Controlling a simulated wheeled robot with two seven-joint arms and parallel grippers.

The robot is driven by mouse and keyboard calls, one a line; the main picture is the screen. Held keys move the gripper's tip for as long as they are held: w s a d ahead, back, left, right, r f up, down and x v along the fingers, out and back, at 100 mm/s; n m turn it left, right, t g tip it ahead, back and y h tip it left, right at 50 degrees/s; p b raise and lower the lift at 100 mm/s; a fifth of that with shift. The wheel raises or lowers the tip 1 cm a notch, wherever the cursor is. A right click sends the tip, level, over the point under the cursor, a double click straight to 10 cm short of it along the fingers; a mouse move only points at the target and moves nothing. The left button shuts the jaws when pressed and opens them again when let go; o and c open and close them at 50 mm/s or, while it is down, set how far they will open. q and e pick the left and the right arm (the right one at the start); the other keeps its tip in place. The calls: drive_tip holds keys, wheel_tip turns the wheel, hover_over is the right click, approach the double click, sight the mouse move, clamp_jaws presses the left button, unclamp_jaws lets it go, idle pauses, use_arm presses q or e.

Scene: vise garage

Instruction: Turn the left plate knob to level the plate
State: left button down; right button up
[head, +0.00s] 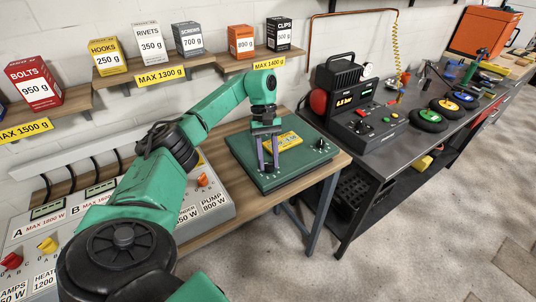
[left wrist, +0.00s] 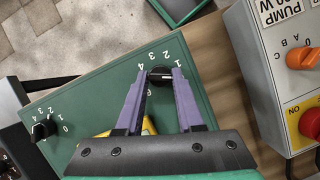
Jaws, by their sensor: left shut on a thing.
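The green plate (head: 245,150) lies on the wooden bench, with a yellow labelled block (head: 290,140) in its middle. My left gripper (head: 268,168) reaches down to the plate's left side. In the left wrist view, its purple fingers (left wrist: 161,72) stand on either side of the black left plate knob (left wrist: 160,77) and are shut on it. Printed numbers ring the knob. The right plate knob (head: 321,145) is free, and also shows in the left wrist view (left wrist: 42,130). My right gripper is out of view.
A grey switch panel (head: 215,205) with coloured knobs stands left of the plate. Wall shelves with labelled boxes, such as the red bolts box (head: 35,85), hang behind. A black control unit (head: 365,125) and wheels (head: 428,120) occupy the dark bench at right.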

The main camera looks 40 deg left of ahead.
sight(269, 163)
use_arm(q)
drive_tip(key=shift+w+r+m, duration=0.1)
drive_tip(key=shift+r+m, duration=0.1)
drive_tip(key=shift+m, duration=0.2)
drive_tip(key=c, duration=0.6)
unclamp_jaws()
drive_tip(key=shift+o, duration=0.3)
drive_tip(key=shift+f, duration=0.1)
drive_tip(key=v, duration=0.3)
drive_tip(key=p+v, duration=0.7)
drive_tip(key=v, duration=0.4)
drive_tip(key=shift+w+r+p, duration=0.2)
drive_tip(key=shift+r+p, duration=0.05)
drive_tip(key=shift+p, duration=0.05)
